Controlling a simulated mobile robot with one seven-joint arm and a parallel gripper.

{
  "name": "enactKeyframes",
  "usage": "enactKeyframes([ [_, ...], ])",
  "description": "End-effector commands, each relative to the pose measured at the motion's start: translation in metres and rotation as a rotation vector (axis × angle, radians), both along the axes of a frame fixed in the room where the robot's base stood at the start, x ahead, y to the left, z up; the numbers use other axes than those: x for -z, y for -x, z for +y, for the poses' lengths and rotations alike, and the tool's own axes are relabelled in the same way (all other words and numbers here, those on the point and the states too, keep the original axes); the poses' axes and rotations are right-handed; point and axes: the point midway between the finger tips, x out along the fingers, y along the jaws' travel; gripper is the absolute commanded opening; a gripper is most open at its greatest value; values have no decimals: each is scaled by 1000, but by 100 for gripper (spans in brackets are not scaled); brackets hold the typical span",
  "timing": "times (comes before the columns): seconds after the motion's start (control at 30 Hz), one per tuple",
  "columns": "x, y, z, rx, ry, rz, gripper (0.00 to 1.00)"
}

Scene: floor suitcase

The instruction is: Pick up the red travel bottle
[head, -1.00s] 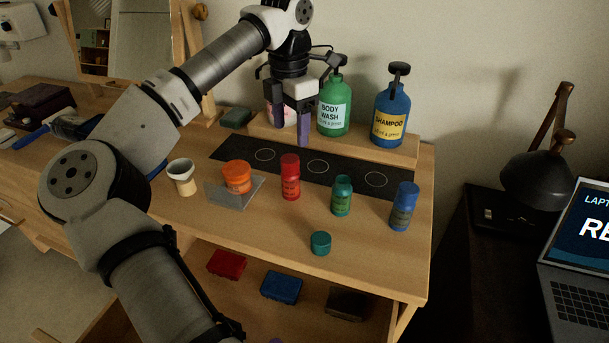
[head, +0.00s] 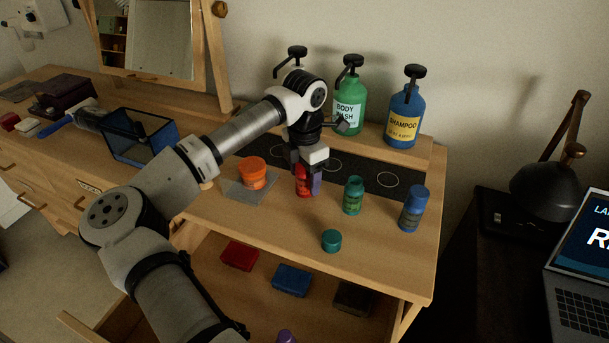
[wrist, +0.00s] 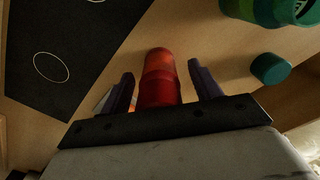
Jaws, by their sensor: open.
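The red travel bottle (head: 301,183) stands upright on the wooden dresser top, partly hidden by my gripper in the head view. My gripper (head: 309,185) is lowered around it and open. In the wrist view the red bottle (wrist: 159,80) lies between the two dark fingers of my gripper (wrist: 160,88), with a gap visible on each side. Whether either finger touches the bottle lower down cannot be told.
A green bottle (head: 353,195) and a blue bottle (head: 412,209) stand to the right, a teal cap (head: 331,240) in front. An orange jar (head: 252,173) is close on the left. Pump bottles of body wash (head: 349,98) and shampoo (head: 404,115) stand behind. An open drawer (head: 262,300) lies below.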

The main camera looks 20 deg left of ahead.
Motion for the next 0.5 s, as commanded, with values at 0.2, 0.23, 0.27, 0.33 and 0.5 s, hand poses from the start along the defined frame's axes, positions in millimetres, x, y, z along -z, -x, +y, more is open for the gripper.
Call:
enactKeyframes([
  [0.2, 2, 0, 0, 0, -1, -1, 63],
  [0.23, 2, 0, 0, 0, -1, -1, 62],
  [0.27, 2, 0, 0, 0, -1, -1, 58],
  [0.33, 1, 0, 0, 0, -1, -1, 48],
  [0.5, 1, 0, 0, 0, -1, -1, 26],
])
